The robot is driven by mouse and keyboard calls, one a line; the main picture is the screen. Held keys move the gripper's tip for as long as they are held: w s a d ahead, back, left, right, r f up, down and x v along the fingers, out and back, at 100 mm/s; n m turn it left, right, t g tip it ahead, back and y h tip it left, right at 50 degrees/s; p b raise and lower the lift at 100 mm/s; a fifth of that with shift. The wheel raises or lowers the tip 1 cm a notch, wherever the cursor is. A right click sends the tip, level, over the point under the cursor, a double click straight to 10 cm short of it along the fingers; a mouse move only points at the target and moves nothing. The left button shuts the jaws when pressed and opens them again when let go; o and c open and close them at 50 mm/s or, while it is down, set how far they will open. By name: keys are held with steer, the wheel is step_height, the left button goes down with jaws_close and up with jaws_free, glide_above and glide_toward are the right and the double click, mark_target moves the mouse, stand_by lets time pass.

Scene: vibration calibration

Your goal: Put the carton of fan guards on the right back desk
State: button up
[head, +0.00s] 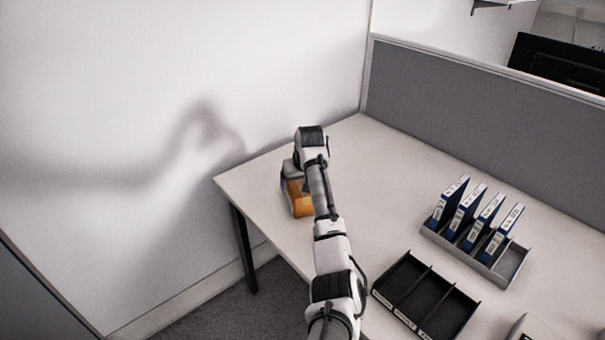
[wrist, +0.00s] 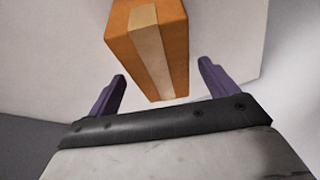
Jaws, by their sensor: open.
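An orange-brown carton (head: 301,204) with a pale tape strip stands on the white desk (head: 255,187), near its left end. My arm covers part of it in the head view. In the wrist view the carton (wrist: 150,45) lies ahead of my gripper (wrist: 163,82), its near end roughly in line with the gap between the two purple fingers. My gripper is open, and nothing is held between the fingers. I cannot tell whether a finger touches the carton. No label on the carton can be read.
A grey rack with several blue binders (head: 478,222) and a black divided tray (head: 425,297) stand on the desk to the right. A grey partition (head: 480,115) lines the back edge. The desk's back corner is clear. A white wall is at left.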

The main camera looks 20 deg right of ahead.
steer(key=b+v, duration=0.1)
steer(key=v, duration=0.6)
stand_by(0.3)
